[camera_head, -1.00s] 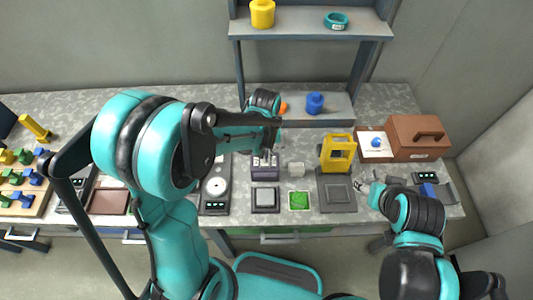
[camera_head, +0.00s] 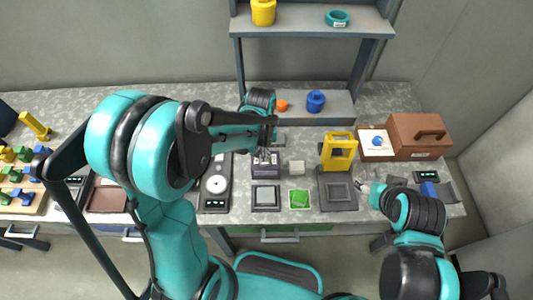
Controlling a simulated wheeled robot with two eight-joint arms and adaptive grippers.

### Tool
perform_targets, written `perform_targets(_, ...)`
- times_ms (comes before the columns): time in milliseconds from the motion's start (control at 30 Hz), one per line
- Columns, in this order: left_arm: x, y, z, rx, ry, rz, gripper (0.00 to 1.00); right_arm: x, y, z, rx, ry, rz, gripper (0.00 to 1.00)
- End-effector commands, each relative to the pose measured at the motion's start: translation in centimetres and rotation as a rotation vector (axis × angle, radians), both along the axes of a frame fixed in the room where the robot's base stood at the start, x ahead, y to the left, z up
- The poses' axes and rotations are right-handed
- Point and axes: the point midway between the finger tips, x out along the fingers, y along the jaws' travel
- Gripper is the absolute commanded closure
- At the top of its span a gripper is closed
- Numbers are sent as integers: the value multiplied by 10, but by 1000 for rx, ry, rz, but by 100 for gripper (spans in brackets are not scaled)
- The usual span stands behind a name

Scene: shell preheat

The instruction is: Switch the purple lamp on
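A dark purple box-shaped unit (camera_head: 265,170) stands on the grey worktop near the middle; I take it for the purple lamp. I cannot make out whether it is lit. My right gripper (camera_head: 364,186) is low over the worktop, beside the yellow press, far from the purple unit. Its fingers are also too small to judge.
The yellow press frame (camera_head: 338,153) stands further right. A scale with a white disc (camera_head: 217,184) is on the left. A shelf with a blue jar (camera_head: 316,101) stands behind.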

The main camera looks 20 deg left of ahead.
Motion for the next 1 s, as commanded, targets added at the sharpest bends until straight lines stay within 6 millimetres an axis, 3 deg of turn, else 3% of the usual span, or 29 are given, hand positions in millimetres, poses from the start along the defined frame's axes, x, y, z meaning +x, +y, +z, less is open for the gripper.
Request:
perform_targets(233,0,1,0,2,0,1,100,0,0,0,0,0,0,43)
perform_targets(367,2,2,10,2,0,1,100,0,0,8,0,0,0,43)
perform_targets(567,7,7,49,3,1,0,100,0,0,37,0,0,0,43)
perform_targets(800,5,13,101,2,1,0,100,0,0,50,0,0,0,43)
perform_targets(1000,4,17,130,2,1,-1,100,0,0,57,0,0,0,43)
